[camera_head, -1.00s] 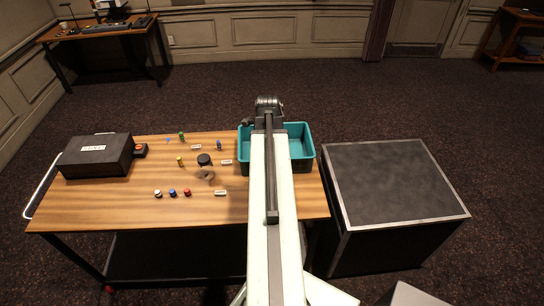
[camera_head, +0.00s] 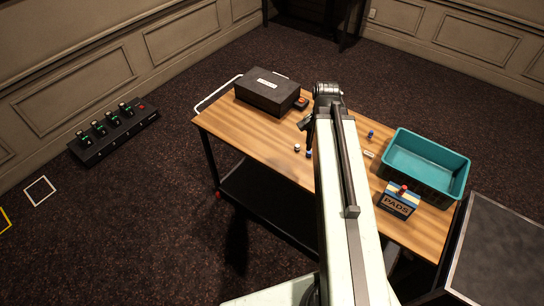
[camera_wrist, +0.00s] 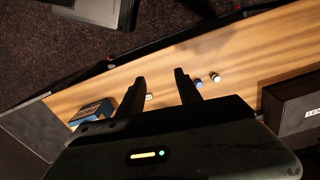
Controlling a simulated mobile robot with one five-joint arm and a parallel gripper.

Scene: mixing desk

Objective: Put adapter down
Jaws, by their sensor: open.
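My gripper (camera_wrist: 160,76) is open over the wooden table (camera_wrist: 238,52), with nothing visible between its fingers. It also shows at the end of my arm in the head view (camera_head: 308,122). A white-topped piece (camera_wrist: 215,77) and a blue piece (camera_wrist: 197,83) stand close together beside one finger. They also show in the head view as the white piece (camera_head: 297,148) and the blue piece (camera_head: 309,153). Another blue piece (camera_head: 371,134) stands right of my arm. I cannot tell which piece, if any, is the adapter. My arm hides part of the tabletop.
A teal bin (camera_head: 436,149) and a PADS box (camera_head: 397,204) with a red-topped piece on it (camera_head: 403,189) stand at the right. A black case (camera_head: 268,92) is at the far left. A dark cart (camera_head: 510,250) adjoins the table. A pedal-like unit (camera_head: 115,132) lies on the floor.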

